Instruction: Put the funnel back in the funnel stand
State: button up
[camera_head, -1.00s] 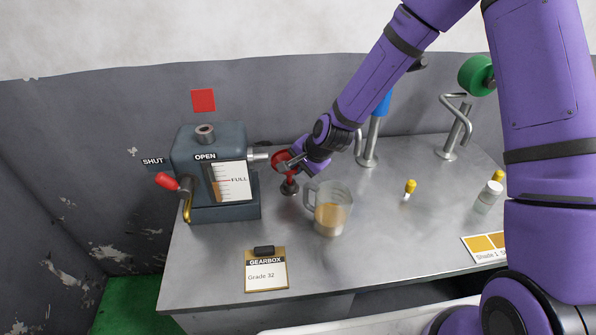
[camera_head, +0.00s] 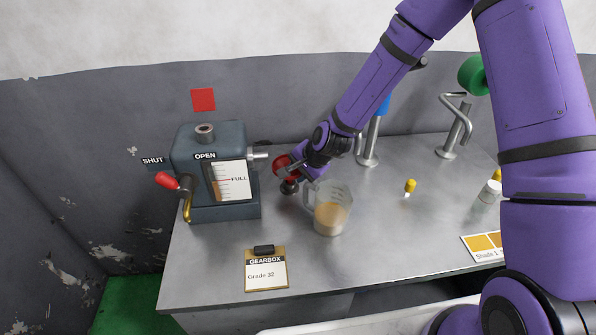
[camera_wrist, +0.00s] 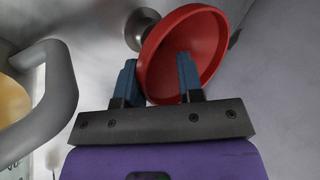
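The red funnel (camera_head: 281,166) is at the small metal funnel stand (camera_head: 289,187), right of the gearbox. Its bowl is tilted, and its spout is hidden in the head view. In the wrist view the bowl (camera_wrist: 206,40) opens toward the camera, with a round metal piece (camera_wrist: 140,28) behind its rim. My gripper (camera_wrist: 157,62) is at the funnel's rim. One finger is outside the bowl and the other is in front of its inside. The fingers stand clearly apart, with a gap between them. How far the spout sits in the stand cannot be seen.
A measuring jug (camera_head: 329,212) with amber liquid stands close to my gripper. The gearbox (camera_head: 210,170) is at the left, with a red-handled lever (camera_head: 167,181). A clipboard (camera_head: 266,270) lies in front.

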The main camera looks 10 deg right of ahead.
jog(key=v, duration=1.2)
jog(key=shift+d+r, duration=0.1)
jog(key=shift+r, duration=0.1)
jog(key=s+d+r+n+h, duration=0.25)
jog(key=s+d+r, duration=0.3)
jog(key=r, duration=0.35)
jog(key=s+d+r+n+h, duration=0.2)
jog(key=s+d+r+n, duration=0.3)
jog(key=r, duration=0.4)
jog(key=s+d+r, duration=0.3)
jog(key=s+r, duration=0.1)
jog(key=s, duration=0.4)
jog(key=s+d+r+n, duration=0.1)
jog(key=s+d+r, duration=0.2)
jog(key=s, duration=0.5)
jog(key=shift+s+d+r, duration=0.2)
jog(key=shift+d+r, duration=0.1)
jog(key=shift+r, duration=0.3)
jog(key=shift+n, duration=0.25)
